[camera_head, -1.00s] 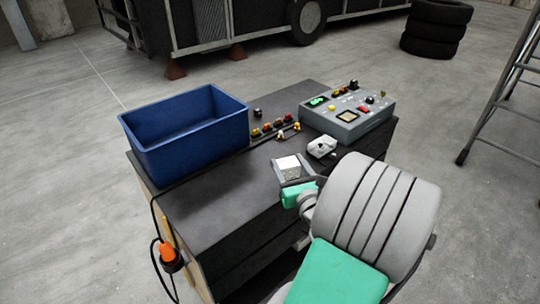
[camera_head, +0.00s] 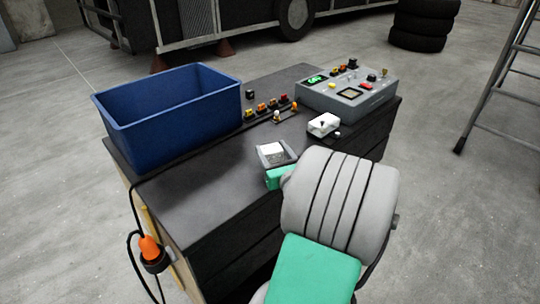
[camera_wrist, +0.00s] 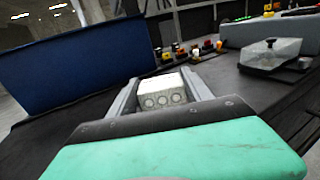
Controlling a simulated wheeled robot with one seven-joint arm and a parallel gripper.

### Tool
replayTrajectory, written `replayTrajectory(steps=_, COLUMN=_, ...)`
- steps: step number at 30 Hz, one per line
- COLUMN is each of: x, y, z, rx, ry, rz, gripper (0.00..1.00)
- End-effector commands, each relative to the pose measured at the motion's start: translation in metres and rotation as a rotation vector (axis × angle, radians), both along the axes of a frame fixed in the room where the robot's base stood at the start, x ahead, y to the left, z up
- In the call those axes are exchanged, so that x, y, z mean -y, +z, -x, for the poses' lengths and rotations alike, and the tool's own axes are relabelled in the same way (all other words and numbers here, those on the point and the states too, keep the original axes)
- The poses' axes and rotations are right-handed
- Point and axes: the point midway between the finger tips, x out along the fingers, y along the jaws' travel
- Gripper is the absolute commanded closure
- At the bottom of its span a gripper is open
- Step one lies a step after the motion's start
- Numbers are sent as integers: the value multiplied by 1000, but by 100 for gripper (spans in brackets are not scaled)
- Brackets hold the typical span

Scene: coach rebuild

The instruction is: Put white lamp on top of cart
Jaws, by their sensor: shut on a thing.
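My gripper (camera_head: 273,155) is shut on a small pale block with a white top, which I take to be the white lamp (camera_head: 272,149). In the wrist view the lamp (camera_wrist: 162,91) sits between the two grey fingers, with round marks on its near face. The black-topped cart (camera_head: 205,190) stands in front of me. The lamp is over the right part of its top, near the front edge. I cannot tell whether it touches the surface. My arm hides part of the cart's front right side.
A blue bin (camera_head: 170,125) stands on the cart's left. Several small coloured connectors (camera_head: 268,108) lie at the back middle. A grey control box (camera_head: 347,94) and a white switch box (camera_head: 323,124) are at the right. The cart top's front left is clear. An orange plug (camera_head: 150,248) hangs at the side.

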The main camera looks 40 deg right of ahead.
Motion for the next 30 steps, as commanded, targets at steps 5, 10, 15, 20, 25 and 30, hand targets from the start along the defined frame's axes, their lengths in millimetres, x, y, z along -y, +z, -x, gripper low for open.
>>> replayTrajectory(steps=5, x=-1, y=-3, z=-1, rx=-1, ry=2, rz=-1, gripper=41)
replayTrajectory(steps=10, x=-2, y=-3, z=-1, rx=0, ry=4, rz=0, gripper=27)
replayTrajectory(steps=15, x=-3, y=-3, z=-1, rx=0, ry=5, rz=0, gripper=20)
replayTrajectory(steps=20, x=-3, y=-1, z=-1, rx=0, ry=5, rz=0, gripper=20)
replayTrajectory(steps=25, x=-6, y=-1, z=15, rx=-2, ry=-1, rz=-3, gripper=20)
replayTrajectory(steps=30, x=-21, y=0, z=55, rx=-1, ry=-5, rz=-3, gripper=20)
